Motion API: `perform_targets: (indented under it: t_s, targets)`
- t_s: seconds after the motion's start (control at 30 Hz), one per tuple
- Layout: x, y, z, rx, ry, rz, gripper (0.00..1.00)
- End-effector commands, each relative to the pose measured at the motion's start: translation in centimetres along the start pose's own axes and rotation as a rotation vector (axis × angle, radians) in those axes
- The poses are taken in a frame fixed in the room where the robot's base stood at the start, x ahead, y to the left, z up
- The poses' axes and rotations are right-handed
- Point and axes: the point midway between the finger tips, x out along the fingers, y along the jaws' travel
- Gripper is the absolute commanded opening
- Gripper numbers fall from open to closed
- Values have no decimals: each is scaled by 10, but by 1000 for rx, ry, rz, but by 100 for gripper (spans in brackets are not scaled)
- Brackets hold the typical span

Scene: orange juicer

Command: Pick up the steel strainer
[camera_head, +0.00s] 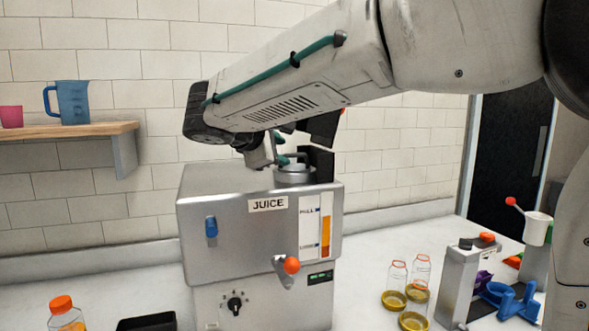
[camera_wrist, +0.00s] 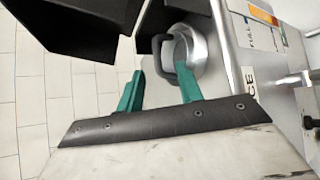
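A round steel piece with a looped handle, which looks like the steel strainer (camera_head: 295,176), sits on top of the steel juice machine (camera_head: 222,240). In the wrist view the strainer (camera_wrist: 198,50) shows its round rim, with the dark handle loop on its left side. My gripper (camera_wrist: 160,86) has two teal fingers, apart with nothing between them. Its fingertips are close to the strainer and point toward the handle; whether they touch it I cannot tell. In the head view my gripper (camera_head: 279,150) is partly hidden behind the wrist, just above the machine top.
Black panels (camera_head: 320,163) stand close to the strainer. Glass bottles (camera_head: 421,268) and yellow lids (camera_head: 394,300) are on the counter at right, beside a small stand (camera_head: 456,285). A black tray (camera_head: 147,324) and an orange-capped bottle (camera_head: 66,318) are at lower left.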

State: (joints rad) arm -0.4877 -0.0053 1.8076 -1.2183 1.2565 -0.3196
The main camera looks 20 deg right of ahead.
Motion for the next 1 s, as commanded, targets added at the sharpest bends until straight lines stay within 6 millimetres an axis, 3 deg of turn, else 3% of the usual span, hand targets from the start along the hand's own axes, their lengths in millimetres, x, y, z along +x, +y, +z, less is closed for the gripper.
perform_targets:
  t_s: [0.4,0.7,0.83,1.0]
  targets:
    - [56,4,3,2,-1,-4,36]
    - [60,4,3,3,0,-3,36]
    - [60,4,2,3,0,-3,0]
    - [60,4,2,3,0,-3,0]
